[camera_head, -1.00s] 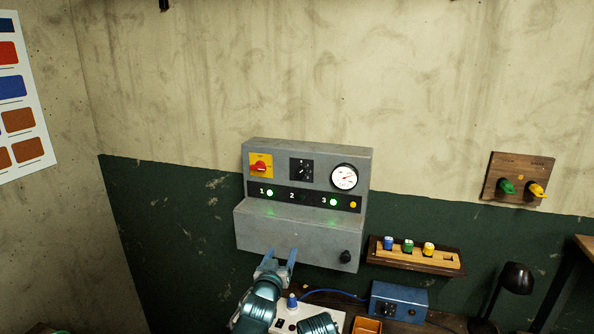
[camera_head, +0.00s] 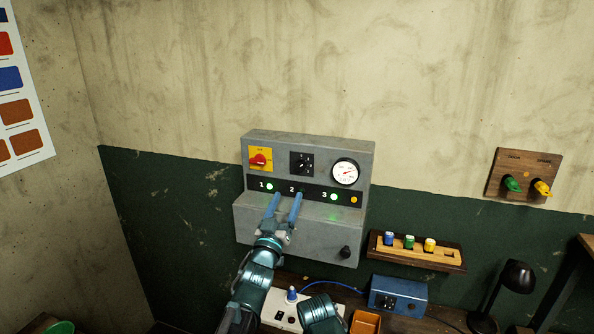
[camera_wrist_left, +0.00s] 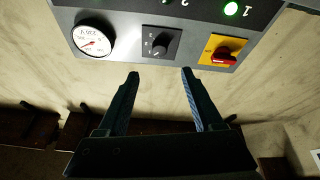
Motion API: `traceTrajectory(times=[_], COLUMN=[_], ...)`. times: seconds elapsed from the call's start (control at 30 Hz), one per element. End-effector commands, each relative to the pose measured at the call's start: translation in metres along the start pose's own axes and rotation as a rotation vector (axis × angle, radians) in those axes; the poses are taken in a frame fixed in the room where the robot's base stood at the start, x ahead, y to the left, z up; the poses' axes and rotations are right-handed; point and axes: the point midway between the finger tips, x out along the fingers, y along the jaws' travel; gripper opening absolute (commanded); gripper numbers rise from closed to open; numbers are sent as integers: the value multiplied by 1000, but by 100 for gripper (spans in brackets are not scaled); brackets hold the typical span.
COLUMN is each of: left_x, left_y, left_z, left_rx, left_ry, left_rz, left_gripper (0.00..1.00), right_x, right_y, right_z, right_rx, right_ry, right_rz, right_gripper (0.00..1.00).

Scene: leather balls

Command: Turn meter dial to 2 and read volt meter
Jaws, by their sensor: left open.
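The grey control panel (camera_head: 225,142) is not needed as a point beyond its wall-mounted body.THINGS: The grey control panel (camera_head: 300,214) hangs on the wall. Its black meter dial (camera_head: 302,163) sits at the top middle; the knob also shows in the left wrist view (camera_wrist_left: 160,43). The round white volt meter (camera_head: 345,172) is to its right, with a red needle; its figures are too small to read. It also shows in the left wrist view (camera_wrist_left: 94,40). My left gripper (camera_head: 287,194) is open and empty in front of the panel, below the dial. In the left wrist view, its fingers (camera_wrist_left: 159,72) are apart, with the dial between and beyond them. My right gripper is not in view.
A red switch on a yellow plate (camera_head: 260,159) is left of the dial. Lamps 1 and 3 glow green. A black knob (camera_head: 345,252) is at the panel's lower right. A wooden rack (camera_head: 418,259), a blue box (camera_head: 398,297) and a lamp (camera_head: 517,276) are to the right.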

Motion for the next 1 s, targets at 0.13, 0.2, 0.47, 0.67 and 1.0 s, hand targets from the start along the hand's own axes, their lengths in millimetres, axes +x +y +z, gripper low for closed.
traceTrajectory(times=[0.13, 0.2, 0.47, 0.67, 1.0], left_x=[34, 49, 97, 108, 108], left_y=[0, 0, 0, 0, 0], left_z=[-2, -2, -2, 0, 0], left_rx=[0, 0, 0, 0, 0], left_ry=[-1, -1, -1, -1, -1], left_rz=[1, 0, 0, 0, 0], left_gripper=[68, 68, 68, 68, 46], right_x=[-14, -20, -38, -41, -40], right_y=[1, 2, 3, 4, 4], right_z=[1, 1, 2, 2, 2], right_rx=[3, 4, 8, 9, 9], right_ry=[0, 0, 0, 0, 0], right_rz=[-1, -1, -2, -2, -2], right_gripper=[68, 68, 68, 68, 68])
